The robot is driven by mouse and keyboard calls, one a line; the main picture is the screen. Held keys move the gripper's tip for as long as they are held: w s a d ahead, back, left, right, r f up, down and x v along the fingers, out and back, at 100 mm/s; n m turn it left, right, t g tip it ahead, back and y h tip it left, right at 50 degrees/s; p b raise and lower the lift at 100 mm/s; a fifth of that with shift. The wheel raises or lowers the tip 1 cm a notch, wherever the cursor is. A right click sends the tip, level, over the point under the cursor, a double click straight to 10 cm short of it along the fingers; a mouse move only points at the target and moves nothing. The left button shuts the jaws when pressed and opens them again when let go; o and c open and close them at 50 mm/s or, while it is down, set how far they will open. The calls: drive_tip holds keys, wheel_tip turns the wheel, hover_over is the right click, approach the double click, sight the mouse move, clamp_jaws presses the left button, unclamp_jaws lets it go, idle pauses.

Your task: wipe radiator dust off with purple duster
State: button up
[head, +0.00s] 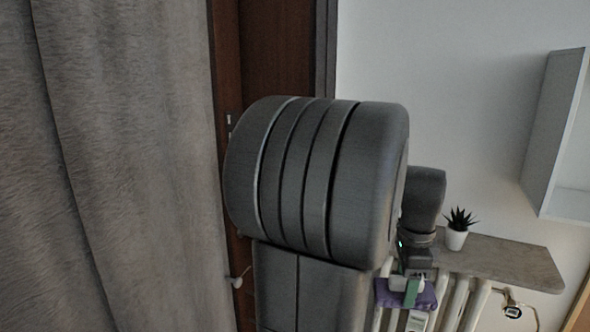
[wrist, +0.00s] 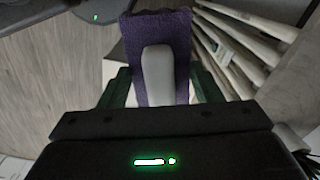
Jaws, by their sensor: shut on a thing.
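The purple duster (wrist: 146,26) with a pale grey handle (wrist: 157,75) is held in my gripper (wrist: 158,90) in the wrist view. The green fingers close on either side of the handle. In the head view the duster (head: 427,297) is at the lower right, with my gripper (head: 413,290) in front of the radiator. The white radiator (head: 459,303) stands under a shelf, and its ribs also show at the upper right of the wrist view (wrist: 245,40). I cannot tell whether the duster touches the ribs. No dust can be made out.
A small potted plant (head: 457,232) stands on the stone-like shelf (head: 500,258) above the radiator. A white wall cabinet (head: 560,140) hangs at the right. A grey curtain (head: 110,150) fills the left. My arm hides the middle of the head view.

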drive_tip(key=w+a+f+n+b, duration=0.1)
drive_tip(key=w+a+f+n, duration=0.4)
drive_tip(key=f, duration=0.6)
drive_tip(key=w+a+f+n, duration=0.5)
drive_tip(key=a+f+n, duration=0.3)
drive_tip(key=a+f, duration=0.2)
drive_tip(key=w+a+f+n+b, duration=0.1)
drive_tip(key=w+a+f+n, duration=0.4)
drive_tip(key=f, duration=0.6)
drive_tip(key=shift+w+a+f+n+b, duration=0.3)
drive_tip(key=shift+a+n, duration=0.6)
drive_tip(key=shift+a, duration=0.35)
drive_tip(key=shift+d, duration=0.1)
